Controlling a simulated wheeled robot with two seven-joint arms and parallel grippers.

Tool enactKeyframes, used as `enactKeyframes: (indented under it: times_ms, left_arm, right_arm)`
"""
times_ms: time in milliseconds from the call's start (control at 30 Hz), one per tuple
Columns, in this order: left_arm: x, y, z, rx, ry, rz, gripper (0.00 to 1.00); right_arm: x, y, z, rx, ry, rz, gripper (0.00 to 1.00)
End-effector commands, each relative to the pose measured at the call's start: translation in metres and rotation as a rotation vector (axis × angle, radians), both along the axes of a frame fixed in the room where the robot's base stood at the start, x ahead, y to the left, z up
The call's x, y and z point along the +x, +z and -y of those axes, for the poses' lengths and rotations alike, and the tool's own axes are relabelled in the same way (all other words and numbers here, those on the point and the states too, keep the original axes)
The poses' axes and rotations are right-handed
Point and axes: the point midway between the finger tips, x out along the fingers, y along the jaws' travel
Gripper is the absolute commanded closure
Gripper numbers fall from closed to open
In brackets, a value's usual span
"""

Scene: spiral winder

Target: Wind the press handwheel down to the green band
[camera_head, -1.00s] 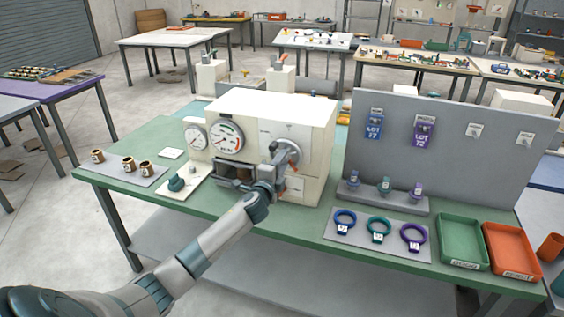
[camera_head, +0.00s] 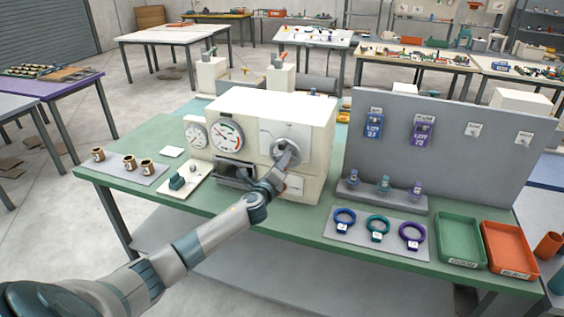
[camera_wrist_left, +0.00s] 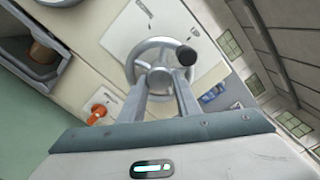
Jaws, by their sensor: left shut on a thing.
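The press is a cream box on the green bench. Its grey handwheel (camera_head: 293,134) is on the front face at right, partly hidden behind my gripper. In the left wrist view, the round metal handwheel (camera_wrist_left: 158,46) shows a dark knob (camera_wrist_left: 186,55) at upper right. My left gripper (camera_head: 285,158) is at the handwheel, and its two fingers (camera_wrist_left: 160,88) are shut on it. The large dial (camera_head: 226,136) has red and green arcs; its needle is too small to read surely. My right gripper is out of view.
A smaller dial (camera_head: 196,135) is to the left of the large one. Several brown cups stand on a grey mat (camera_head: 134,175) at left. A grey upright panel (camera_head: 460,120), coloured rings and green (camera_head: 459,240) and orange trays (camera_head: 508,250) fill the right side.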

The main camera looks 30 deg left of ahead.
Motion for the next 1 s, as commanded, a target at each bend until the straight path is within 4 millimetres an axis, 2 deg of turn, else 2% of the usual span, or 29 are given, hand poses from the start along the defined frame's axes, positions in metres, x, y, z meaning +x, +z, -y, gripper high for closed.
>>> enactKeyframes:
  times_ms: [367,400,433,467,800,1000]
  left_arm:
    - [-0.0003,-0.0020,0.0007,0.003,0.000,-0.004,0.93]
    - [-0.0003,-0.0020,0.0007,0.003,0.000,-0.004,0.61]
    - [-0.0003,-0.0020,0.0007,0.003,0.000,-0.004,0.54]
    - [-0.0004,-0.0020,0.0006,0.003,0.000,-0.004,0.52]
    - [-0.0009,-0.0009,0.0004,0.003,-0.001,-0.001,0.52]
    - [-0.0091,-0.0020,0.0025,0.003,-0.002,-0.002,0.52]
  right_arm:
    - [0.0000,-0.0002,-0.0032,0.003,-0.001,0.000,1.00]
    - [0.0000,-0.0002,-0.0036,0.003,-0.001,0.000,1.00]
    - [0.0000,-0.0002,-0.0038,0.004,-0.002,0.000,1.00]
    - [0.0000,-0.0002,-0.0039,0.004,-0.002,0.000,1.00]
    - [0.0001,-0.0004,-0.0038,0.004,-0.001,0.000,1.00]
    - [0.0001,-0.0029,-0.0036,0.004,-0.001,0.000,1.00]
